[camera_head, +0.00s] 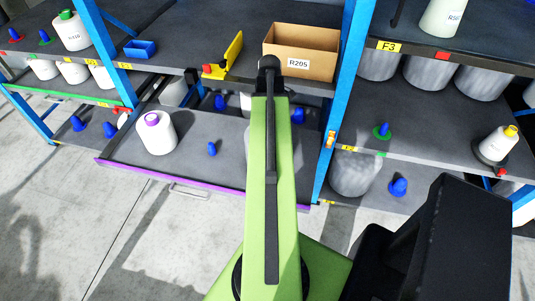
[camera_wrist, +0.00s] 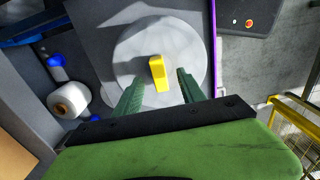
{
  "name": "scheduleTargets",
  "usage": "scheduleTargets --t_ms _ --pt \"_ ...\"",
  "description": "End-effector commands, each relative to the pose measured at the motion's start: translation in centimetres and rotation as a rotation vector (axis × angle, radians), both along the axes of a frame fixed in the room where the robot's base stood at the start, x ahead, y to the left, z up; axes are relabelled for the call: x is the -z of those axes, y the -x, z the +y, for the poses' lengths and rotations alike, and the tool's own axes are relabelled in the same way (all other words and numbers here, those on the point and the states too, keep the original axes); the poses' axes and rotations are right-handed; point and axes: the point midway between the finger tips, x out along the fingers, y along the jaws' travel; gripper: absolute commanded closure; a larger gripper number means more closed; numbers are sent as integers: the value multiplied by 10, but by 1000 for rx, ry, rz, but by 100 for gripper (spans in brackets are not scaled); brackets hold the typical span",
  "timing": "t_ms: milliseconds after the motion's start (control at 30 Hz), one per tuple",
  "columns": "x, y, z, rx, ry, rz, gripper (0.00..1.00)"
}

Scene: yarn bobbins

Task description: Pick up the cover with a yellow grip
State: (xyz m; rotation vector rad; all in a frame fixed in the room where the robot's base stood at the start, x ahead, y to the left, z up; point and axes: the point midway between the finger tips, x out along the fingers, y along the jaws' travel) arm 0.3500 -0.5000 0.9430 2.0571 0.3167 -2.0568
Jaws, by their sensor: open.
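The cover (camera_wrist: 194,47) is a round grey-white disc lying flat on a dark surface in the wrist view. Its yellow grip (camera_wrist: 158,74) stands near the disc's middle as a short upright block. My gripper (camera_wrist: 160,77) is open, with one green finger on each side of the yellow grip. Gaps show between the fingers and the grip; I cannot tell the height between them. In the head view my green arm hides most of this spot, and the fingertips are not visible there.
In the head view, a drawer with a purple front edge (camera_head: 190,184) is pulled out, holding a white bobbin with a purple top (camera_head: 156,133) and a blue peg (camera_head: 212,149). The box R205 (camera_head: 301,52) stands above. A blue post (camera_head: 335,110) is right of my arm.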

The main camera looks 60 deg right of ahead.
Motion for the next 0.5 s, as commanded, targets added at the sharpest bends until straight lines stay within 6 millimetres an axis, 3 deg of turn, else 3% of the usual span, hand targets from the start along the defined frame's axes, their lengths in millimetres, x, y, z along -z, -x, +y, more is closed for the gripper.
scheduleTargets --t_ms 167,500 --pt "5 0 0 0 0 0 53" --pt "54 -2 -2 -1 0 0 53"
